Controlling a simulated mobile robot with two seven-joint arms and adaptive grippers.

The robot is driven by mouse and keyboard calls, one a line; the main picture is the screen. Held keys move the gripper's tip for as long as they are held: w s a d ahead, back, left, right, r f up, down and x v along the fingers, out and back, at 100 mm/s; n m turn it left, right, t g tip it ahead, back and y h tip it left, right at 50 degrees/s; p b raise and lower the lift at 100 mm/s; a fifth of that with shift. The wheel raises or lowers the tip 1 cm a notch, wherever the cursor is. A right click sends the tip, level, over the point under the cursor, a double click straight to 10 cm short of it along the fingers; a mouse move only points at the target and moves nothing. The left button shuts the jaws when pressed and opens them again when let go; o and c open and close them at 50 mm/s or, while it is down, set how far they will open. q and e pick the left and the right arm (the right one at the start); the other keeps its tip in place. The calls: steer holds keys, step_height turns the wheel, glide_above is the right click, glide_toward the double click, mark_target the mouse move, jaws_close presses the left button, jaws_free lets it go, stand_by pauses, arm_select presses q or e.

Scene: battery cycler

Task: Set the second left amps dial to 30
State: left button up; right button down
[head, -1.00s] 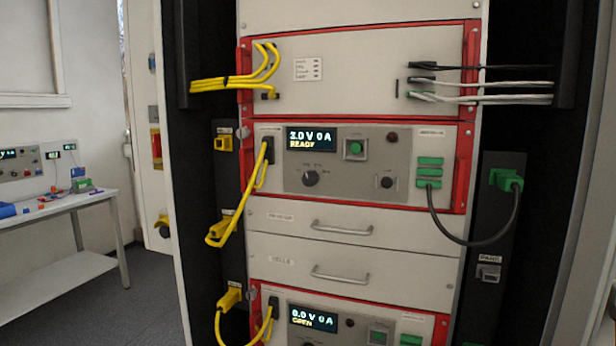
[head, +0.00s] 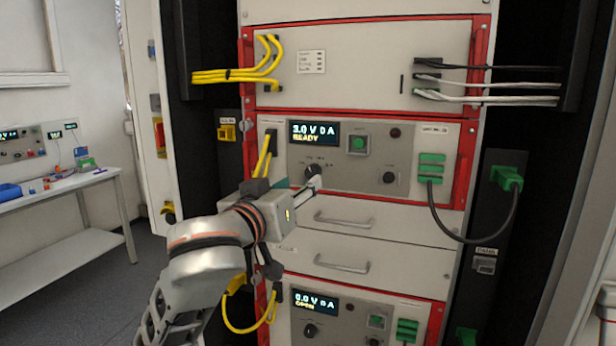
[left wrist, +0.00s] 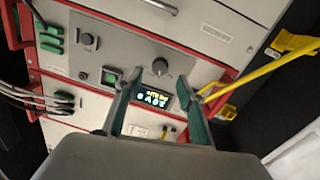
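The upper cycler unit has a grey panel (head: 340,185) with a dark round dial (head: 313,172) below a display (head: 314,133) reading 3.0 V 0 A READY. My left gripper (head: 308,187) reaches in from the lower left, its fingertips close to this dial and partly covering it. In the left wrist view the picture is upside down; the dial (left wrist: 160,66) lies just beyond and between the two spread fingers of my left gripper (left wrist: 158,82). The fingers are apart with nothing between them; contact with the dial cannot be told. My right gripper is not in view.
A second dark knob (head: 389,177) and a green button (head: 358,144) sit right of the dial. Yellow cables (head: 263,158) hang left of it. Two drawer handles (head: 343,220) stick out below. A lower unit's display (head: 316,302) reads 0.0 V 0 A OPEN.

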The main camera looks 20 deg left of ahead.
mark_target(311, 175)
arm_select(q)
steer(key=w, duration=0.6)
steer(key=shift+d, duration=0.25)
steer(key=shift+s, duration=0.1)
steer(key=shift+c, duration=0.4)
steer(key=c, duration=1)
